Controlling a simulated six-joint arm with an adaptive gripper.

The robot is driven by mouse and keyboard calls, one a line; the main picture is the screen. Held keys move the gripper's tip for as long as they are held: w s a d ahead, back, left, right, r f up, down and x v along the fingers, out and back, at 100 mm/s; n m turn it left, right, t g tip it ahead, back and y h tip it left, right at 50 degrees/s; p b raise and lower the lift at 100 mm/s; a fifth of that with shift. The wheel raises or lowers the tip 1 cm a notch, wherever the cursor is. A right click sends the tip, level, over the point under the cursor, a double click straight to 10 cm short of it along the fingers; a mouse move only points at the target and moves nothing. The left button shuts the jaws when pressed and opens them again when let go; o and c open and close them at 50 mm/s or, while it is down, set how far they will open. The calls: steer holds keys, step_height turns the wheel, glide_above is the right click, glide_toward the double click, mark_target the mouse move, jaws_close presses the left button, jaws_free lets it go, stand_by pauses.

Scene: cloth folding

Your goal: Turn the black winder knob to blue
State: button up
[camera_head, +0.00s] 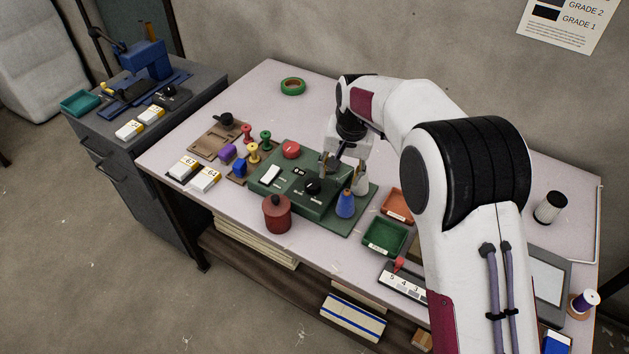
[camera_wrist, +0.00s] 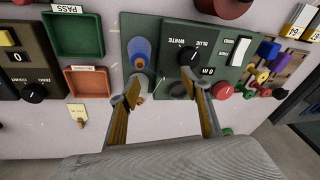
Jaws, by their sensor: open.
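The black winder knob (camera_head: 313,186) sits on top of the dark green winder box (camera_head: 283,195). In the wrist view the knob (camera_wrist: 187,56) lies just beyond the right fingertip, beside the printed words WHITE and BLUE. Which word its mark points to is too small to tell. My gripper (camera_head: 329,166) is open and empty, pointing down above the back edge of the winder. In the wrist view my gripper's fingers (camera_wrist: 160,86) are spread apart, with nothing between them. A blue thread cone (camera_head: 345,204) and a white cone (camera_head: 361,179) stand right of the box.
The winder also bears a red button (camera_head: 291,150), a white switch (camera_head: 269,175) and a small display (camera_wrist: 207,71). A dark red lidded pot (camera_head: 277,215) stands at its front. Coloured spools (camera_head: 253,154) stand left. Orange (camera_head: 397,206) and green (camera_head: 385,237) trays lie right.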

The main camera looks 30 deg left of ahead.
mark_target(313, 183)
steer(key=shift+s+a+r+n+g+y, duration=0.2)
steer(key=shift+a+n+y, duration=0.35)
steer(key=shift+n, duration=1.6)
steer(key=shift+s+a+r+n+g+y, duration=0.1)
steer(key=shift+s+a+n+y, duration=0.4)
steer(key=shift+n, duration=1.6)
steer(key=shift+a+r+n+g+y, duration=0.2)
steer(key=shift+a+n, duration=0.6)
steer(key=shift+n, duration=1.35)
steer(key=shift+f, duration=0.15)
steer(key=shift+x, duration=3.9)
steer(key=c, duration=1.1)
